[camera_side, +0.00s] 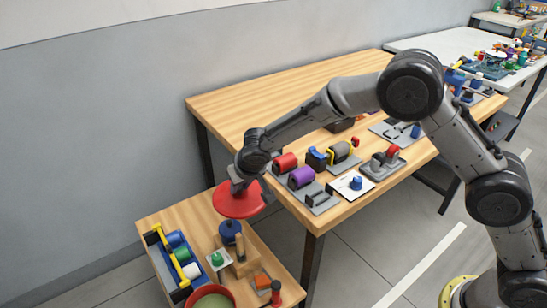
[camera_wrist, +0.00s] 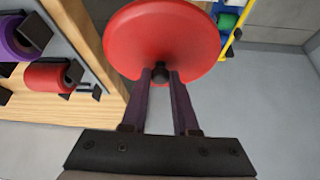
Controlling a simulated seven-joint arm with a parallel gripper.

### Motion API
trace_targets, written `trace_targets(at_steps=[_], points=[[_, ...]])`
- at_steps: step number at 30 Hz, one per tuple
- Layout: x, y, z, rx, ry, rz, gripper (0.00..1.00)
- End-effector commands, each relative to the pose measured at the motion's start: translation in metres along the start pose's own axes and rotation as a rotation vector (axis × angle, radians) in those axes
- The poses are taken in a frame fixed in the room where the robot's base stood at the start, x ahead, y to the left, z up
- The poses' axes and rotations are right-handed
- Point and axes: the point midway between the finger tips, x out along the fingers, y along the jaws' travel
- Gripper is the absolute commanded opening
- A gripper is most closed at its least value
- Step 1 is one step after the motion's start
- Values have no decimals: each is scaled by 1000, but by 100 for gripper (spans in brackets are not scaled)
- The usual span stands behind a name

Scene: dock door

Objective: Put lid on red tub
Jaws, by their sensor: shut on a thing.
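The lid is a round red disc (camera_side: 238,203) with a small black knob. It also fills the upper middle of the wrist view (camera_wrist: 135,38). My gripper (camera_side: 240,182) is shut on the knob; its two fingers pinch it from both sides in the wrist view (camera_wrist: 161,76). The lid is held in the air, tilted, above the back right of the low wooden table. The red tub (camera_side: 232,297) stands at the front of that table, cut off by the lower frame edge. Its greenish inside shows, with no lid over it. The lid is apart from the tub.
On the low table (camera_side: 150,225) are a blue tray of spools (camera_side: 165,265), a dark blue knob-like piece (camera_side: 230,230), a green piece (camera_side: 217,258) and an orange part (camera_side: 262,282). The higher wooden table (camera_side: 240,105) holds red and purple rollers.

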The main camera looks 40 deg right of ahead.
Motion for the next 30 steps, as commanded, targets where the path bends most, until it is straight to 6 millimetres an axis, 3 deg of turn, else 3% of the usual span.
trace_targets(at_steps=[3,9,15,21,30], points=[[28,-39,30,-161,-6,-87,0],[65,-97,87,-433,-1,-240,0],[91,-141,145,-658,3,-373,0],[102,-162,182,-785,4,-452,0],[112,-167,196,-818,2,-474,0]])
